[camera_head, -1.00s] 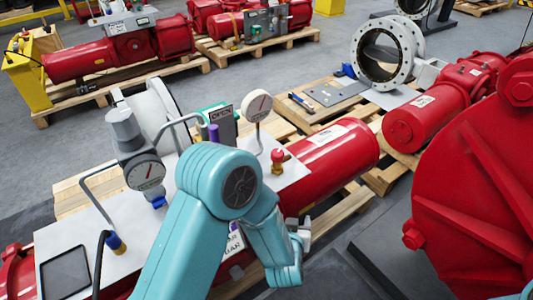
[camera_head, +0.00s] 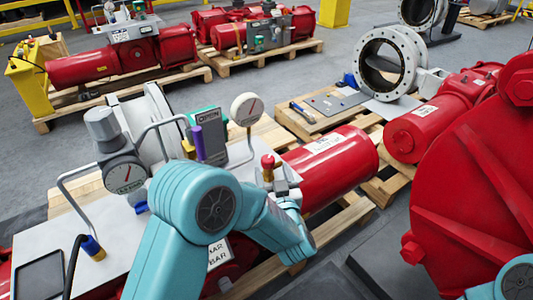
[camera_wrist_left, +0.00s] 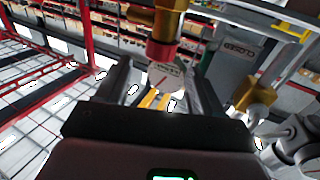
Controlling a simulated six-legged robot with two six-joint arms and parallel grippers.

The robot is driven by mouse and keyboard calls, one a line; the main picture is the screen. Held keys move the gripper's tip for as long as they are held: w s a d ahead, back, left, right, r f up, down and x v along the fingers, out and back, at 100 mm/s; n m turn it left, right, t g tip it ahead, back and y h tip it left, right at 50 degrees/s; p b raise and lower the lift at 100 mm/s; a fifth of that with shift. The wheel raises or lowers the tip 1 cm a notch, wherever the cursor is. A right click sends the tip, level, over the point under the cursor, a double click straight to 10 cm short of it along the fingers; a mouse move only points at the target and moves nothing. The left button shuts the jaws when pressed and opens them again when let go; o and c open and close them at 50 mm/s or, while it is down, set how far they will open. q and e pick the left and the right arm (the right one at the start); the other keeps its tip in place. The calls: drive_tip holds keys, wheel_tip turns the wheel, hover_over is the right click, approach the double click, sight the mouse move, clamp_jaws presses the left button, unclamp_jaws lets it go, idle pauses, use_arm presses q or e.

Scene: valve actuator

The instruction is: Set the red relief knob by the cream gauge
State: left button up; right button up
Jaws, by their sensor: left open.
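The red relief knob (camera_head: 268,160) sits on a brass stem on the grey plate of the near actuator. The cream gauge (camera_head: 247,109) stands on a bent pipe behind it, to its left, with a red needle on its face. My left gripper (camera_head: 281,187) is open, just in front of the knob's stem, partly hidden by my teal arm. In the left wrist view the red knob (camera_wrist_left: 160,52) and brass stem show between and beyond the dark fingers; contact cannot be told. A pale gauge face (camera_wrist_left: 165,76) shows behind the knob. My right gripper is not in view.
The red cylinder (camera_head: 330,165) lies to the right. A large red housing (camera_head: 475,190) stands at the far right.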

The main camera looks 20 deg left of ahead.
use_arm(q)
drive_tip(key=x, duration=0.8)
drive_tip(key=shift+w+a, duration=0.1)
drive_tip(key=shift+w, duration=0.05)
